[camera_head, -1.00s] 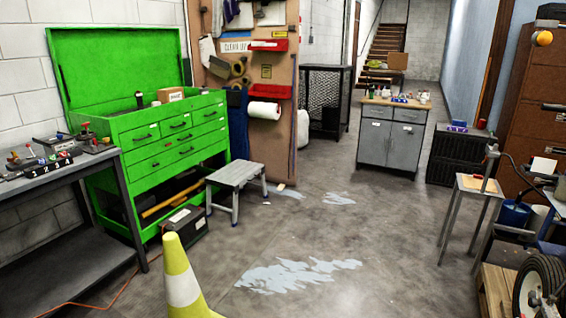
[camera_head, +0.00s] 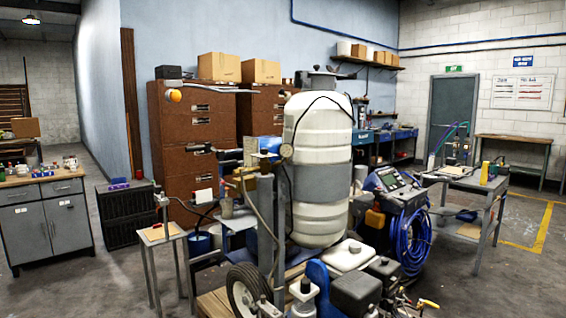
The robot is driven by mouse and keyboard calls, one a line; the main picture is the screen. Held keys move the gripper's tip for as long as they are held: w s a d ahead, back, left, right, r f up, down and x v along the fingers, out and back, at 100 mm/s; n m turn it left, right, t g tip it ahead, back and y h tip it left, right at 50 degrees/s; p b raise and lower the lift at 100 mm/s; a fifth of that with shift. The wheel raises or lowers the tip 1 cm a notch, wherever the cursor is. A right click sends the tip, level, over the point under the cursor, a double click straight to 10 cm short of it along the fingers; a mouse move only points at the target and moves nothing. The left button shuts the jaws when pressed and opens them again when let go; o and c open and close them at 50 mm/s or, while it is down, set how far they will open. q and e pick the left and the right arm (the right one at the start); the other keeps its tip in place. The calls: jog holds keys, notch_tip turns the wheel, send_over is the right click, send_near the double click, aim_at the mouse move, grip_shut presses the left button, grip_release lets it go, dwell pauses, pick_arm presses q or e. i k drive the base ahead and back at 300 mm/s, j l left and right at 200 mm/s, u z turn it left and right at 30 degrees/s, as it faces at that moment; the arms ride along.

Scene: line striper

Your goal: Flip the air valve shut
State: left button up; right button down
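The line striper stands in the middle of the head view, with a tall white tank (camera_head: 318,130) and a black wheel (camera_head: 247,290) low at its front left. A small round gauge (camera_head: 286,151) sits beside the tank. Small fittings with a red-and-yellow handle (camera_head: 428,303) show at the bottom edge, right of the dark engine-like boxes (camera_head: 355,290). I cannot tell which part is the air valve, or whether it is open or shut. Neither of my grippers is in view.
A machine with a coiled blue hose (camera_head: 412,240) stands right of the tank, and a grey work table (camera_head: 478,182) is beyond it. A small stand (camera_head: 160,235) and a grey cabinet (camera_head: 45,225) are at left. Open floor (camera_head: 95,290) lies at lower left.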

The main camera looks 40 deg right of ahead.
aim_at(228, 163)
jog(key=i+j+z, duration=0.15)
jog(key=z, duration=0.25)
jog(key=i+j+z, duration=0.2)
jog(key=z, duration=0.2)
jog(key=i+j+z, duration=0.1)
jog(key=j+z, duration=0.25)
jog(key=i+j+z, duration=0.15)
jog(key=j+z, duration=0.2)
jog(key=i+j, duration=0.05)
jog(key=j, duration=0.05)
